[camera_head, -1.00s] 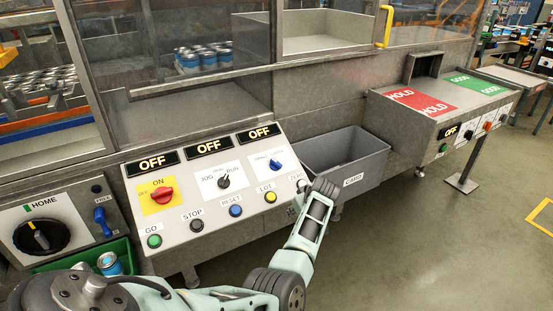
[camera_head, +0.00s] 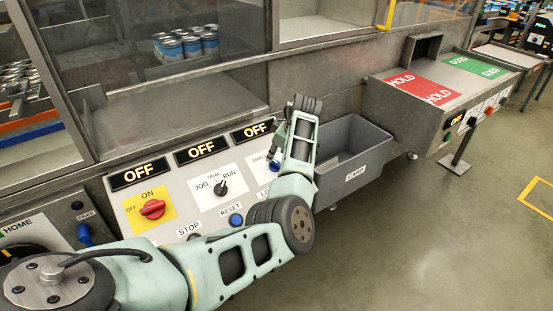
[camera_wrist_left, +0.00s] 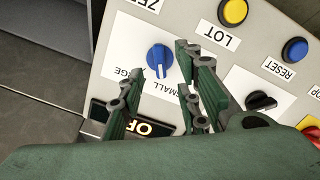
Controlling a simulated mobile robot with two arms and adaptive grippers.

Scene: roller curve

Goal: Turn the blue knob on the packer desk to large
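The blue knob (camera_head: 274,165) sits on a white label on the grey packer desk panel (camera_head: 175,222), partly covered by my left arm in the head view. In the left wrist view the blue knob (camera_wrist_left: 160,60) shows clearly, its white mark pointing down, with the partly hidden LARGE word at its lower left and SMALL at its lower right. My left gripper (camera_wrist_left: 157,62) is open, its fingers on either side of the knob in that view. I cannot tell whether they touch it. In the head view the left gripper (camera_head: 279,142) is at the knob. My right gripper is not in view.
A black JOG/RUN selector (camera_head: 220,188), a red ON/OFF knob (camera_head: 152,209) and a blue RESET button (camera_head: 236,220) are left of the blue knob. A yellow LOT button (camera_wrist_left: 233,12) is near it. A grey bin (camera_head: 365,160) stands at the right.

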